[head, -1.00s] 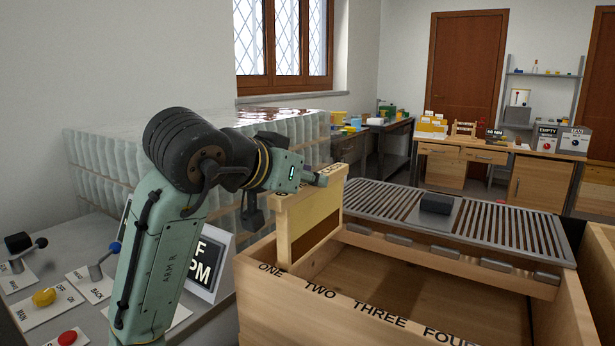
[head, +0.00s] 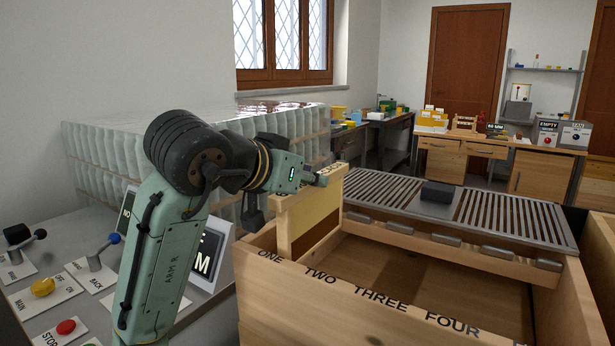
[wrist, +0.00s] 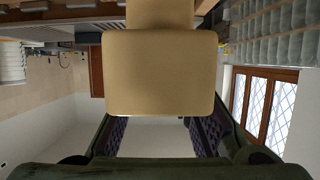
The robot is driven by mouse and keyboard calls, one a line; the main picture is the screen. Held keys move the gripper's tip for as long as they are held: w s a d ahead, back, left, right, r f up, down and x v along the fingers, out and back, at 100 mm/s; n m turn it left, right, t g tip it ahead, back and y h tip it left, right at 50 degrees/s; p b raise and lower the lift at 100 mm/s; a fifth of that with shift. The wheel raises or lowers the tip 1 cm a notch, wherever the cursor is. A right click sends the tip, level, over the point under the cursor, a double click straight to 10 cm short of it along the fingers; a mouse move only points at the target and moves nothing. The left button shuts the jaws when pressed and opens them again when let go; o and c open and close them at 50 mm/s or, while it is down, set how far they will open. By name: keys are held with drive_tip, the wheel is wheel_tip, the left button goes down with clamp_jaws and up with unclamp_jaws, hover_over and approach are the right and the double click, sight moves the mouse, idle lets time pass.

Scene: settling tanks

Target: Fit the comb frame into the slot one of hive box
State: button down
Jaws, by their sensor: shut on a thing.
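The comb frame (head: 311,216) is a pale wooden frame with a darker yellow-brown panel. It hangs upright at the left end of the hive box (head: 420,318), by the word ONE on the front rim. Its lower part is inside the box, behind the rim; its top bar stands above. My gripper (head: 317,179) is shut on the top of the frame. In the wrist view a tan wooden part of the frame (wrist: 160,75) fills the middle, beyond the gripper's dark fingers (wrist: 158,135). The frame's bottom and slot one itself are hidden.
A control panel with levers and buttons (head: 66,327) and a tilted sign (head: 212,258) stand left. Stacked glass jars (head: 100,160) are behind my arm. The box's middle is open.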

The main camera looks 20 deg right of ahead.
sight(307, 230)
drive_tip(key=shift+f+b, duration=3.15)
drive_tip(key=shift+f, duration=1.6)
drive_tip(key=c, duration=1.6)
unclamp_jaws()
drive_tip(key=shift+r, duration=0.1)
drive_tip(key=shift+c, duration=0.2)
drive_tip(key=o, duration=0.3)
drive_tip(key=v, duration=1.2)
